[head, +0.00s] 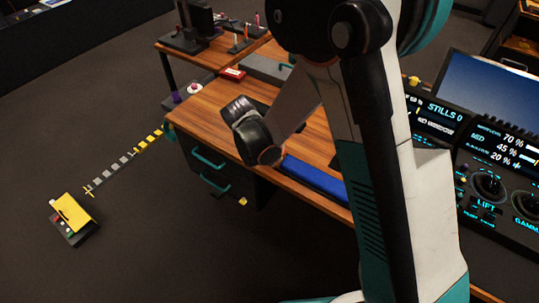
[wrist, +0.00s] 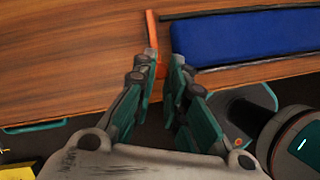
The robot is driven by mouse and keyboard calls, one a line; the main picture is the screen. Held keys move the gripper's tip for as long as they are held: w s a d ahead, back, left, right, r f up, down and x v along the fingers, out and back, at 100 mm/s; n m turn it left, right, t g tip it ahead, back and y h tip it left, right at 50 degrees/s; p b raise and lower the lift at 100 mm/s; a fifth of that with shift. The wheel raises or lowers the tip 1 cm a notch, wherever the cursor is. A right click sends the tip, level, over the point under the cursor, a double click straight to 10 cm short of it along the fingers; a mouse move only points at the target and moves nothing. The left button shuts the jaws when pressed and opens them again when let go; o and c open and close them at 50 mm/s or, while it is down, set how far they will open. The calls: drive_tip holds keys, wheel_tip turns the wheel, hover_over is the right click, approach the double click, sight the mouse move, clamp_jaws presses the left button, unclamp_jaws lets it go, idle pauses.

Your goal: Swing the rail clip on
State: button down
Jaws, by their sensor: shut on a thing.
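My gripper (wrist: 160,66) is in the wrist view, its two dark teal fingers close together at the front edge of the wooden desk. It is shut on a narrow orange piece (wrist: 151,32), which looks like the rail clip. The piece stands upright in the picture beside the left end of a blue panel in a frame (wrist: 245,38). Its lower part is hidden by the fingers, so I cannot tell how it sits on the rail. In the head view my arm hides the gripper and the clip; the blue panel (head: 315,178) shows beside the arm.
The wooden desk (head: 200,111) has teal-handled drawers (head: 210,160) below. A control console (head: 490,188) with knobs and screens stands at the right. A yellow-topped box (head: 73,214) lies on the floor at the left, near a striped floor line. Open floor lies left of the desk.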

drive_tip(key=c, duration=1.5)
unclamp_jaws()
drive_tip(key=shift+d, duration=0.1)
drive_tip(key=shift+c, duration=0.2)
drive_tip(key=shift+r, duration=0.1)
drive_tip(key=v, duration=1.1)
drive_tip(key=shift+r, duration=0.4)
